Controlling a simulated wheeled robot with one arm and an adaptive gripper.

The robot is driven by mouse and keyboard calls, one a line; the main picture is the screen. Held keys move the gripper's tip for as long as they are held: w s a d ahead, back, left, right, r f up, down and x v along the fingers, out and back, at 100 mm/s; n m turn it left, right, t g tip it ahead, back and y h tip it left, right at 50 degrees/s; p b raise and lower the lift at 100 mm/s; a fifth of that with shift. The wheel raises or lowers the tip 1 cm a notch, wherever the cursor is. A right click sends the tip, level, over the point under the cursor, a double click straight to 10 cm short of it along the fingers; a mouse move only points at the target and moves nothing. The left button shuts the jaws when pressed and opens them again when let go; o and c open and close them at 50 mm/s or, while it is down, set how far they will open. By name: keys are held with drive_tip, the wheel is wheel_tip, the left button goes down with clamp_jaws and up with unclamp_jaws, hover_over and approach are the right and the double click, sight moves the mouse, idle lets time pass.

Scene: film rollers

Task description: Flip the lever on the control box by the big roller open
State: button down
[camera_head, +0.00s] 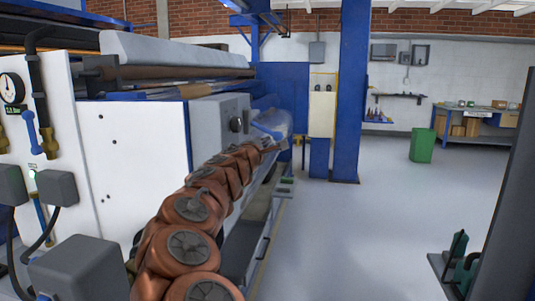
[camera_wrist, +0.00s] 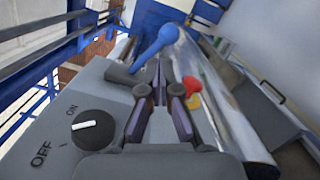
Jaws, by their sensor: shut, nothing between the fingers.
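The grey control box (camera_head: 209,122) is on the machine's white side panel in the head view. The lever (camera_wrist: 157,46) has a blue handle with a round end and a dark base on the box's far edge. It slants up to the right, just beyond my fingertips. My gripper (camera_wrist: 160,92) is shut and empty beside the box. In the head view my arm hides much of the gripper and any contact with the lever is unclear.
The big roller (camera_wrist: 222,95), wrapped in shiny film, lies right of my fingers. Red and yellow parts (camera_wrist: 192,90) sit close by my right finger. A blue column (camera_head: 340,90) stands beyond the machine. Open floor (camera_head: 370,215) lies to the right.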

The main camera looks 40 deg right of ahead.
sight(269, 131)
drive_tip(key=w+f+n+t, duration=0.1)
drive_tip(key=w+f+n, duration=0.1)
drive_tip(key=f, duration=0.1)
drive_tip(key=shift+w+d+y, duration=0.15)
drive_tip(key=shift+w+y, duration=0.25)
drive_tip(key=p+x, duration=0.1)
drive_tip(key=x, duration=0.9)
idle(0.4)
drive_tip(key=shift+r, duration=0.15)
